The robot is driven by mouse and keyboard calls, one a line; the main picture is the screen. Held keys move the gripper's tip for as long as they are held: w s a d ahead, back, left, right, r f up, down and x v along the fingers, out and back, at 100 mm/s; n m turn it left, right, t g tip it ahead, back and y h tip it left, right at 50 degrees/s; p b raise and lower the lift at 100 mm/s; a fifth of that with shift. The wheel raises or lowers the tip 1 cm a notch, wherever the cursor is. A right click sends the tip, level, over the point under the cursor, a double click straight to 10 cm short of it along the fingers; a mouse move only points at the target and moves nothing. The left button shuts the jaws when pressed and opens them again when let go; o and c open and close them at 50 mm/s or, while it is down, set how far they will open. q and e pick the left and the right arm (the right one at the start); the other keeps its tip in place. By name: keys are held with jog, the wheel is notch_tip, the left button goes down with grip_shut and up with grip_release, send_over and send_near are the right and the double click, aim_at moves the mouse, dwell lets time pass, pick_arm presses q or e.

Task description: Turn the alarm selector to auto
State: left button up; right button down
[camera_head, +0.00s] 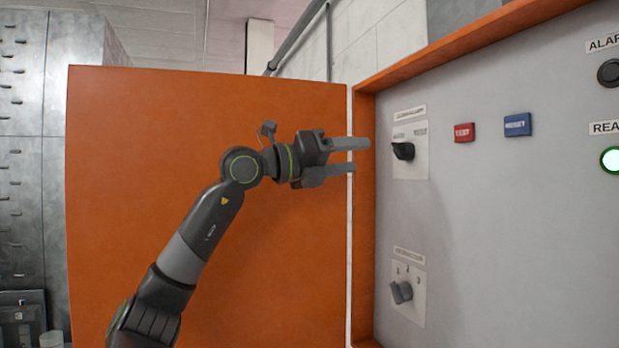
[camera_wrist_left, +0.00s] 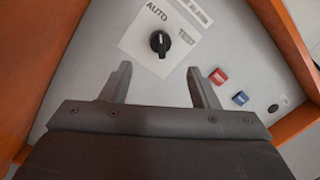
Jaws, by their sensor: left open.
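The alarm selector is a black rotary knob (camera_head: 403,151) on a light plate at the upper left of the grey panel (camera_head: 480,220). In the left wrist view the knob (camera_wrist_left: 160,42) sits between the labels AUTO and TEST, with a white mark on its face. Its pointing direction is hard to tell. My left gripper (camera_head: 360,156) is open and empty, to the left of the knob at about its height, with a gap between them. In the left wrist view its two fingers (camera_wrist_left: 160,80) are spread below the knob, not touching it. My right gripper is not in view.
A red button (camera_head: 464,132) and a blue button (camera_head: 517,124) are right of the selector. A second, grey selector (camera_head: 401,291) is lower down. A lit green lamp (camera_head: 611,160) is at the right. An orange door (camera_head: 130,200) stands open behind my left arm; an orange frame (camera_head: 364,230) edges the panel.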

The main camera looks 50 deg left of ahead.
pick_arm(q)
jog(key=b+v, duration=0.4)
jog(key=v, duration=0.3)
jog(key=shift+s, duration=0.2)
jog(key=shift+a, duration=0.1)
jog(key=shift+f, duration=0.1)
